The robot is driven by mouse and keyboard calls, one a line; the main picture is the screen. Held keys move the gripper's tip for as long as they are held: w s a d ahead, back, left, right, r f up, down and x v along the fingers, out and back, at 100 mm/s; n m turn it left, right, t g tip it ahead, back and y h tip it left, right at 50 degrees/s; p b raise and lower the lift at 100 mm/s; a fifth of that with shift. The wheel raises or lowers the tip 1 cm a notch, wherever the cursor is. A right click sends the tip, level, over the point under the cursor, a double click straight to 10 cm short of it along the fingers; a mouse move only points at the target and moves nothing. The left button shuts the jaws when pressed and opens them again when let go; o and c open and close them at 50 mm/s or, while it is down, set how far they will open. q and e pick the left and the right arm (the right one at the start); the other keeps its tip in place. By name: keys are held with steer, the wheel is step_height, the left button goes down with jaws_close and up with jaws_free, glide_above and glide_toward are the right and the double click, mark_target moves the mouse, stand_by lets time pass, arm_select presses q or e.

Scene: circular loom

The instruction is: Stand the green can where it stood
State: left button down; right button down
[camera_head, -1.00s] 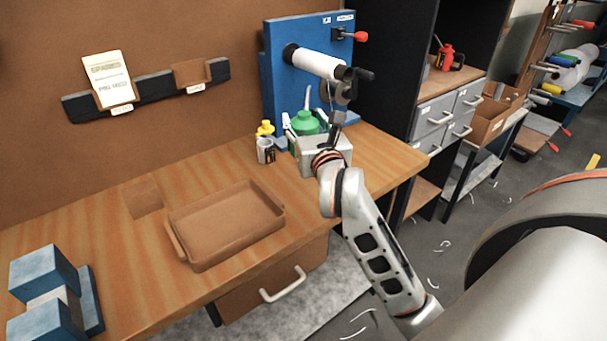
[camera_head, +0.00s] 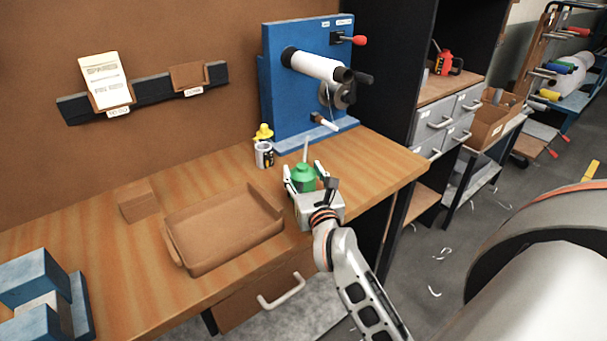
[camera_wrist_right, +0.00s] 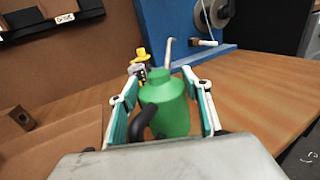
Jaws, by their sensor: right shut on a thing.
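The green can (camera_head: 303,179) has a thin grey spout and a dark handle. My right gripper (camera_head: 304,172) is shut on it, with one finger on each side of its body. In the right wrist view the can (camera_wrist_right: 168,105) sits upright between the two teal-padded fingers (camera_wrist_right: 160,84), its handle towards the palm. The can is over the right part of the wooden workbench (camera_head: 372,158), near the front edge. Its base is hidden by the gripper, so I cannot tell if it touches the bench. My left gripper is not in view.
A yellow-topped bottle (camera_head: 263,132) and a pale tin with a dark label (camera_head: 264,154) stand behind the can. The blue winding machine (camera_head: 283,100) is at the back. An empty brown tray (camera_head: 225,230) lies to the left. Bench to the right is clear.

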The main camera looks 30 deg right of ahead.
steer(key=c, duration=1.4)
jaws_free()
steer(key=shift+f, duration=0.15)
steer(key=shift+c, duration=0.2)
steer(key=o, duration=0.4)
steer(key=shift+o, duration=0.2)
steer(key=shift+r, duration=0.3)
steer(key=b+v, duration=0.1)
steer(key=v, duration=1)
steer(key=shift+s+f+b, duration=0.15)
steer(key=shift+b, duration=0.25)
steer(key=shift+s+a, duration=0.15)
steer(key=shift+s, duration=0.2)
